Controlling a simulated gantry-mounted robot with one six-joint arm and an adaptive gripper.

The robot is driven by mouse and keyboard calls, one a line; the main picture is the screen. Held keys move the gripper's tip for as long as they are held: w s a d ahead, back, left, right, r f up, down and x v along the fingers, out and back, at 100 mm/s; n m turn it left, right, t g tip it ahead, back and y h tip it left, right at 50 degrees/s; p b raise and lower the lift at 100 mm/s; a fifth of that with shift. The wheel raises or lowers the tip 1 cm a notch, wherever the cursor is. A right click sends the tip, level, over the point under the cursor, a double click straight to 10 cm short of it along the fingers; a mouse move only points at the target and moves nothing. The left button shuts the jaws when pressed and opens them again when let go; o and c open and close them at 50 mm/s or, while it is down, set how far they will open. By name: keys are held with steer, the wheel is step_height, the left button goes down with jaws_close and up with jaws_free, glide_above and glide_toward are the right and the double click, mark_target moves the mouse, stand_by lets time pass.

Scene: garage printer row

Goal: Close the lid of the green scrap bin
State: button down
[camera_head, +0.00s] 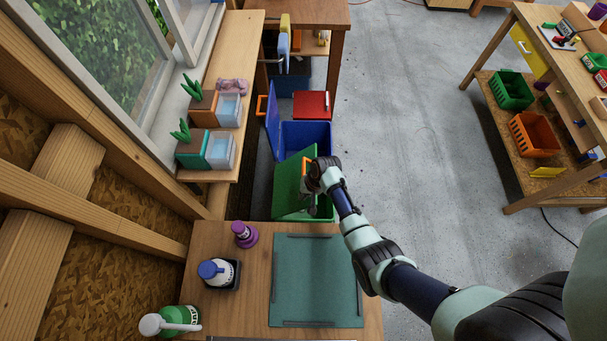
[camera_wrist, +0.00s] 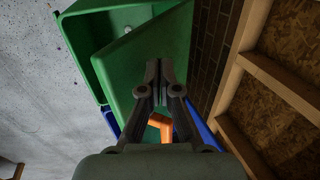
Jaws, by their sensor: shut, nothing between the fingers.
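The green scrap bin (camera_head: 320,207) stands on the floor beyond the near table, partly hidden by its lid and my arm. Its green lid (camera_head: 288,188) is partly open and stands tilted; it fills the middle of the wrist view (camera_wrist: 150,65). An orange handle (camera_head: 304,168) shows by the lid's upper part, and in the wrist view (camera_wrist: 160,125) it lies below the fingertips. My gripper (camera_head: 309,190) is shut and empty, close to the lid. In the wrist view its fingertips (camera_wrist: 158,65) overlap the lid; I cannot tell whether they touch it.
A blue bin (camera_head: 305,135) with its blue lid (camera_head: 273,122) standing open is just beyond. A red-lidded bin (camera_head: 311,104) stands behind that. The near table holds a green mat (camera_head: 318,280) and bottles. A wooden shelf (camera_head: 235,75) runs along the left; open floor lies right.

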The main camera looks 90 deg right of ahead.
steer(key=shift+s+f+b, duration=0.45)
steer(key=shift+s+f, duration=0.65)
steer(key=shift+s, duration=0.25)
steer(key=shift+r, duration=0.1)
steer(key=shift+s+r+p, duration=0.7)
steer(key=shift+r+p, duration=0.2)
steer(key=shift+p, duration=0.25)
steer(key=s+r+p, duration=0.2)
steer(key=p, duration=0.1)
steer(key=shift+s+a+r, duration=0.15)
steer(key=shift+s+r, duration=0.1)
steer(key=shift+s, duration=0.1)
